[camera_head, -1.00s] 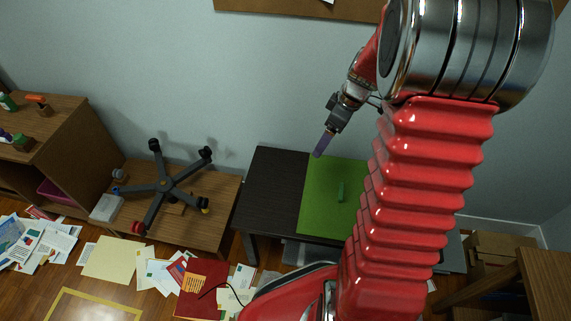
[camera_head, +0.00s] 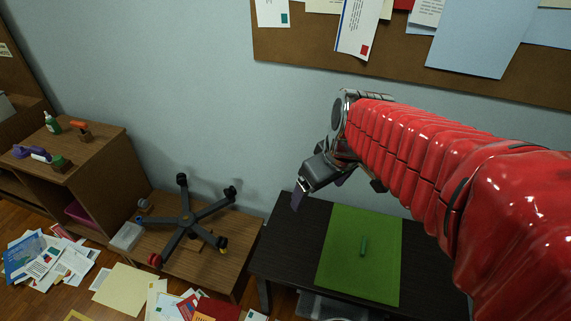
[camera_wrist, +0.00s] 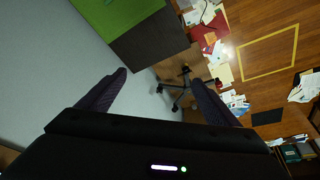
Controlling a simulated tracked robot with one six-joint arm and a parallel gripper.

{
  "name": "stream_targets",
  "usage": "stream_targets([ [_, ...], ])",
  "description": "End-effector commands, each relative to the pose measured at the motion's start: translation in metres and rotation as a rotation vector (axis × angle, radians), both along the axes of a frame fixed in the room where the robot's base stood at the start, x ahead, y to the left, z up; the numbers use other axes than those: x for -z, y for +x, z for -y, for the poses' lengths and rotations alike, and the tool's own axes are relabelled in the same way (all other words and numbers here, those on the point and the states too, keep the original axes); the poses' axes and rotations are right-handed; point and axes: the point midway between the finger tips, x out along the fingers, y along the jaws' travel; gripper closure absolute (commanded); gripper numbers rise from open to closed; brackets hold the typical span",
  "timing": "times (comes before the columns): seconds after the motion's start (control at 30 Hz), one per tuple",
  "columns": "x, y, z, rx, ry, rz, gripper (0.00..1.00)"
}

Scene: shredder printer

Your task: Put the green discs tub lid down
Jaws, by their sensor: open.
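My gripper (camera_head: 320,194) is in the air above the back left of the dark table. It also shows in the wrist view (camera_wrist: 160,78), where its two dark fingers are wide apart with nothing between them. I cannot make out a green discs tub lid in any view. A small dark green cylinder (camera_head: 363,246) lies on the green mat (camera_head: 340,273), below and to the right of my gripper, apart from it. A small whitish box (camera_head: 127,236) sits by the chair base; its contents are too small to tell.
The dark table (camera_head: 285,255) has clear room left of the mat. An upturned chair base (camera_head: 187,220) stands on a low wooden platform (camera_head: 215,262). A shelf (camera_head: 92,165) at left holds several small tools. Papers (camera_head: 50,262) litter the floor. A pinboard (camera_head: 400,50) hangs on the wall.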

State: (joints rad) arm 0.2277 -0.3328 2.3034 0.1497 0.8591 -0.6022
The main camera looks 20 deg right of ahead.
Motion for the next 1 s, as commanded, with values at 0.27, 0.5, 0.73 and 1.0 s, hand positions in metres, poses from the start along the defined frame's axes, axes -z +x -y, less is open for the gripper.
stream_targets([
  [0.27, -0.02, -0.037, -0.03, 0.109, 0.017, 0.06, 0.15],
  [0.5, -0.03, -0.069, -0.048, 0.206, 0.048, 0.114, 0.15],
  [0.73, -0.033, -0.088, -0.056, 0.271, 0.076, 0.149, 0.15],
  [1.0, -0.032, -0.09, -0.056, 0.281, 0.079, 0.151, 0.15],
])
